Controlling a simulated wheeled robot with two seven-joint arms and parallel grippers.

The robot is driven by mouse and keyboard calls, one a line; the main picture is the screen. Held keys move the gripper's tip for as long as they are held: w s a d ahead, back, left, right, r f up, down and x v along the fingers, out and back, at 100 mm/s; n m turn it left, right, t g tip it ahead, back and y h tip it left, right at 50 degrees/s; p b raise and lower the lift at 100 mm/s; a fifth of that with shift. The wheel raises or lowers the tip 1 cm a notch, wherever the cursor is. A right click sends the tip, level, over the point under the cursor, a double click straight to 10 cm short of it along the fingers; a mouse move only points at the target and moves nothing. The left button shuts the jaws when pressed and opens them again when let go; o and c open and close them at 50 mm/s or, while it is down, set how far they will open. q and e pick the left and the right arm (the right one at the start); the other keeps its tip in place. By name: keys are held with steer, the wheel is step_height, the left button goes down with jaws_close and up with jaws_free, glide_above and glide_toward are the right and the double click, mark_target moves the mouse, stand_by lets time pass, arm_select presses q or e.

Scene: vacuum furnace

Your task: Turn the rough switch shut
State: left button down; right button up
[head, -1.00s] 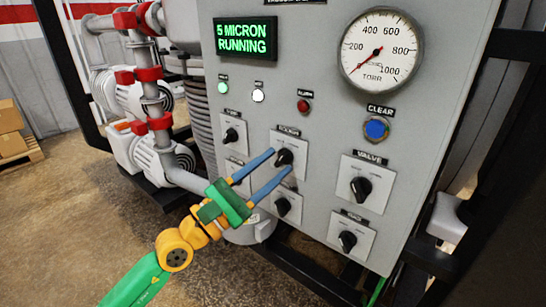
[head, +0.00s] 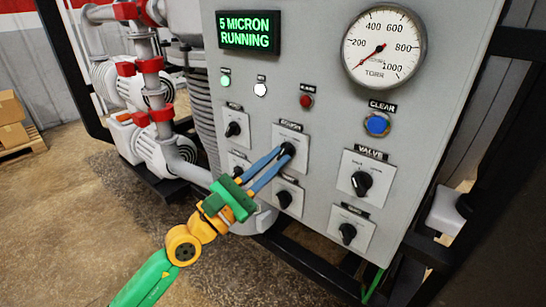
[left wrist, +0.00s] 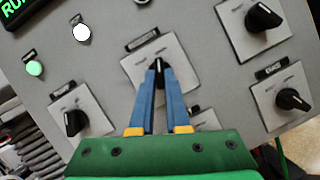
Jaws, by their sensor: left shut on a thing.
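The rough switch is a black knob (left wrist: 158,66) on a white square plate (head: 293,139), under a label that reads ROUGH, in the upper middle of the switch group. My left gripper (head: 283,153) comes from the lower left, its blue fingers reaching the plate. It is shut on the knob, which its fingertips partly hide. In the left wrist view the fingers (left wrist: 160,75) close on the knob from both sides. How far the knob is turned is hard to tell. My right gripper does not show.
Other black knobs sit close by, among them the valve knob (head: 362,184) at the right. Above are a blue clear button (head: 377,124), a red alarm lamp (head: 306,101), a pressure gauge (head: 384,45) and a display (head: 249,33) reading "5 MICRON RUNNING". Pipes (head: 150,90) stand at the left.

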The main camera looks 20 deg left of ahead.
arm_select(q)
steer(key=n+y+p, duration=0.1)
steer(key=n, duration=0.1)
steer(key=n+t+p, duration=0.1)
steer(key=shift+r+n+y, duration=0.35)
steer(key=shift+n+y, duration=0.05)
steer(key=n+y+p, duration=0.1)
steer(key=n, duration=0.1)
steer(key=n+t+p, duration=0.1)
steer(key=n, duration=0.1)
steer(key=shift+s+d+y+p, duration=0.1)
steer(key=shift+d+y+p, duration=0.1)
steer(key=shift+y+p, duration=0.15)
steer(key=n+y+p, duration=0.1)
steer(key=n, duration=0.1)
steer(key=n+y+p, duration=0.1)
steer(key=n+y, duration=0.1)
steer(key=n, duration=0.1)
steer(key=n+y+p, duration=0.1)
steer(key=n, duration=0.1)
steer(key=shift+d+f+n+t+y, duration=0.1)
steer(key=shift+d+n+t+y, duration=0.15)
steer(key=shift+n+t, duration=0.15)
steer(key=shift+p, duration=0.3)
steer(key=c, duration=0.9)
jaws_free()
steer(key=shift+f, duration=0.15)
